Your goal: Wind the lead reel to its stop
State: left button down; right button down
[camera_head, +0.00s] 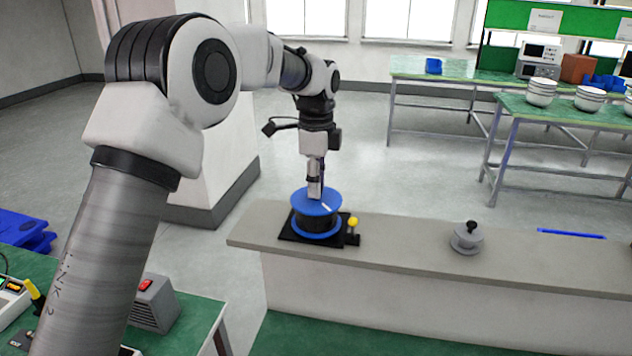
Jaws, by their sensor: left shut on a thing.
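The lead reel (302,205) is blue with a dark middle and stands on a black base plate (291,233) near the left end of the grey bench top. A small yellow-knobbed part (353,222) stands at the right side of the base. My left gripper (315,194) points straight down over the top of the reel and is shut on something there. The gripped part, perhaps the reel's crank or knob, is hidden by the fingers. A white mark shows on the reel's top flange, right of the fingers. My right gripper is out of the view.
A grey spool-like part with a black knob (467,238) stands on the grey bench top (400,240) to the right, with a blue strip (571,233) farther right. The bench between reel and spool is clear. A grey box with a red switch (153,303) stands at the lower left.

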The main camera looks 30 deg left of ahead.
pick_arm(q)
jog(key=shift+f, duration=0.1)
jog(key=c, duration=0.9)
grip_release()
jog(key=shift+c, duration=0.2)
notch_tip(320, 180, up, 12)
jog(key=shift+w, duration=0.1)
